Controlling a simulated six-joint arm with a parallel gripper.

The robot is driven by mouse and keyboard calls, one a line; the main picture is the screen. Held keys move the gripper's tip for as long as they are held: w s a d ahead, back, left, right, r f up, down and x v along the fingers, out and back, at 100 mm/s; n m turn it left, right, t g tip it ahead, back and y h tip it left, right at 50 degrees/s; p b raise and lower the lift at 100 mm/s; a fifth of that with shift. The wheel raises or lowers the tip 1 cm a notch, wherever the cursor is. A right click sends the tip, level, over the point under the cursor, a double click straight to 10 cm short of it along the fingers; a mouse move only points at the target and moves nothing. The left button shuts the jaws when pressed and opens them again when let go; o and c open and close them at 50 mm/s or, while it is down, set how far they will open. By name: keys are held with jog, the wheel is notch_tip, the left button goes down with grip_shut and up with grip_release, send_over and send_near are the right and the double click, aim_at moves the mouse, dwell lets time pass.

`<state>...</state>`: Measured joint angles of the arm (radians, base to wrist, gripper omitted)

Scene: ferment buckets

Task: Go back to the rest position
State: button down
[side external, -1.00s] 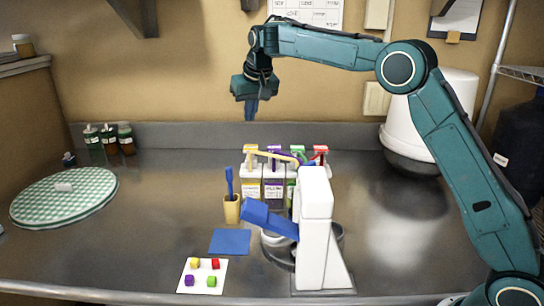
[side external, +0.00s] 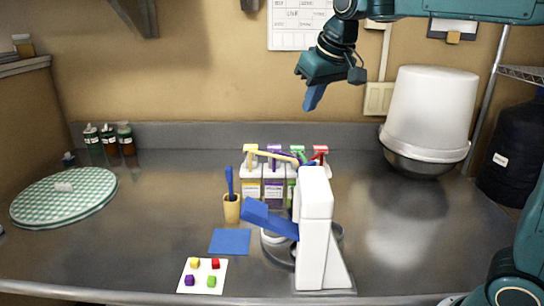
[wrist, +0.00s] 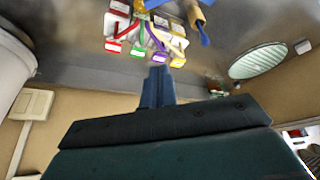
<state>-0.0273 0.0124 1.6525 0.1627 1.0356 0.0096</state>
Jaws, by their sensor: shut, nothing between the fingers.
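My gripper (side external: 313,98) is high above the back of the steel counter in the side external view, near the wall and right of centre. Its blue fingers are shut with nothing between them and point down. In the wrist view the shut fingers (wrist: 157,88) show at the middle. The gripper is well clear of everything on the counter.
Below stand several colour-topped bottles (side external: 274,172), a white device (side external: 314,225) with a blue lever, and a cup with a blue brush (side external: 231,208). A blue cloth (side external: 230,241) and a card with coloured cubes (side external: 186,268) lie in front. A white bucket (side external: 432,108) stands right.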

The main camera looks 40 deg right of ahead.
jog(key=s+f, duration=0.5)
jog(key=s, duration=0.7)
jog(key=s+a+f+n, duration=0.1)
jog(key=s+f, duration=0.4)
jog(key=s, duration=0.8)
jog(key=shift+s+a+n+t+y, duration=0.2)
jog(key=shift+a+n+t+y, duration=0.1)
jog(key=shift+y, duration=0.1)
